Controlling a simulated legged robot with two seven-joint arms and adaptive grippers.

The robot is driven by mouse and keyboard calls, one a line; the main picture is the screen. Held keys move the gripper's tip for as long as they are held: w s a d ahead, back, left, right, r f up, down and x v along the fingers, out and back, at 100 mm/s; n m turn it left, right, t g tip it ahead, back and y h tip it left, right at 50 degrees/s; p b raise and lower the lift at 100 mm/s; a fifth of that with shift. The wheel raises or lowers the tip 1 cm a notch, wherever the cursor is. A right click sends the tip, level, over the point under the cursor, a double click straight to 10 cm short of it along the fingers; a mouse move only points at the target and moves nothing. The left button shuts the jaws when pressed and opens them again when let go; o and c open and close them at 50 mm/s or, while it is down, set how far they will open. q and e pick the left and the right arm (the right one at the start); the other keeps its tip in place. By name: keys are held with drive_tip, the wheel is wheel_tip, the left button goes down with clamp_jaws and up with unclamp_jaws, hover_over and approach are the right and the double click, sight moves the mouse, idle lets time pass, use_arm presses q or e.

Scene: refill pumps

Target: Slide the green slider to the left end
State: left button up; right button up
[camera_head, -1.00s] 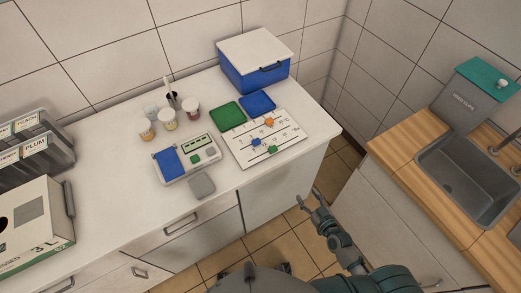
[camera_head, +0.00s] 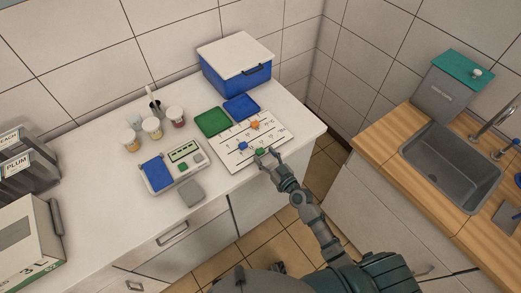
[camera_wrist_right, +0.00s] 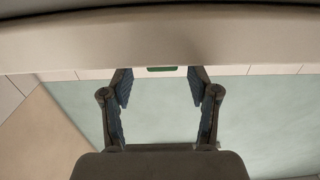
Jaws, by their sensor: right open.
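The white slider board (camera_head: 229,160) lies near the front right edge of the counter. Its green slider (camera_head: 260,152) is on the track nearest the front edge. A blue slider (camera_head: 242,146) and an orange slider (camera_head: 254,125) sit on the other tracks. My right gripper (camera_head: 267,157) is open at the green slider, at the counter's front edge; I cannot tell whether it touches. My left gripper is not in view.
A scale with a blue pad (camera_head: 153,172) stands left of the board. Green (camera_head: 212,122) and blue (camera_head: 241,107) trays and a blue box (camera_head: 238,80) with white lid lie behind. Several jars (camera_head: 152,127) stand further left. A sink (camera_head: 450,165) is at the right.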

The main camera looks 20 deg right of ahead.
sight(262, 153)
drive_tip(key=shift+x, duration=1.7)
drive_tip(key=shift+a, duration=0.1)
drive_tip(key=shift+c, duration=0.2)
drive_tip(key=shift+s, duration=0.1)
clamp_jaws()
